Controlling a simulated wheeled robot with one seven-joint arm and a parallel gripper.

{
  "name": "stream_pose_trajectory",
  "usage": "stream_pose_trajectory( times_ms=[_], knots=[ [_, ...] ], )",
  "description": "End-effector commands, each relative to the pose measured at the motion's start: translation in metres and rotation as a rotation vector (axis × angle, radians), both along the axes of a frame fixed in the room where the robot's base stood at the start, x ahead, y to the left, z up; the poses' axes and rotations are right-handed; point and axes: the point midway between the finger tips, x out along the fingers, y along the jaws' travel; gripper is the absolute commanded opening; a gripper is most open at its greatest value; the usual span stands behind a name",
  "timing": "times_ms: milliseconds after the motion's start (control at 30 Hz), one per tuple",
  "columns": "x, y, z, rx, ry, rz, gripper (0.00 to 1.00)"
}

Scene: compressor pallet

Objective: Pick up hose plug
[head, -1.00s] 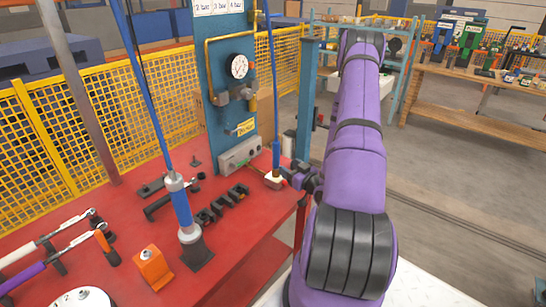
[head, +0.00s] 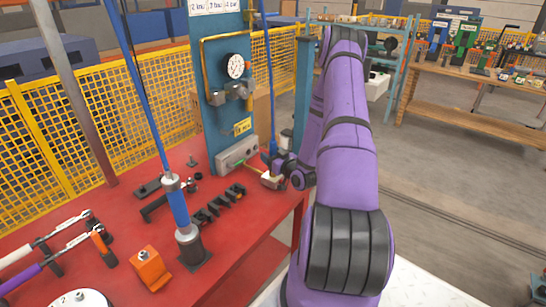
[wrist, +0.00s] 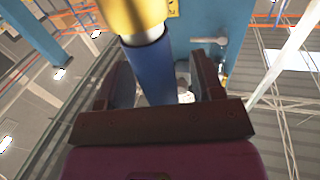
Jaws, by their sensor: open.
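The hose plug, a blue cylinder with a yellow-gold end, shows in the wrist view (wrist: 150,68) between the two dark fingers of my gripper (wrist: 163,78). Its far part is hidden by the gripper body. In the head view, the blue hose (head: 268,95) hangs down to the plug at the right rear of the red table, and my gripper (head: 274,162) is around its lower end. The fingers are open, with a gap showing on the right side of the plug. I cannot tell whether the left finger touches it.
A small pale block (head: 271,182) sits just below my gripper. A blue panel (head: 221,80) with a gauge (head: 236,66) stands close behind. Black holders (head: 218,206) and a blue-and-grey upright tool (head: 183,215) are to the left. A blue post (head: 304,90) rises close to my arm.

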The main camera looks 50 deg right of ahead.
Motion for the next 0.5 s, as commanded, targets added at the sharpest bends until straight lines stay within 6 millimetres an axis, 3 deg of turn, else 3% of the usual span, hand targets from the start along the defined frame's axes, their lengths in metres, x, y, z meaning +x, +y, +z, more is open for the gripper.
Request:
stream_pose_trajectory(
  times_ms=[100,300,500],
  knots=[
    [0.0093,-0.0017,-0.0004,0.001,0.001,0.0,0.61],
    [0.0098,-0.0019,-0.0005,0.001,0.001,0.0,0.61],
    [0.0096,-0.0019,-0.0005,0.001,0.001,0.0,0.15]
  ],
)
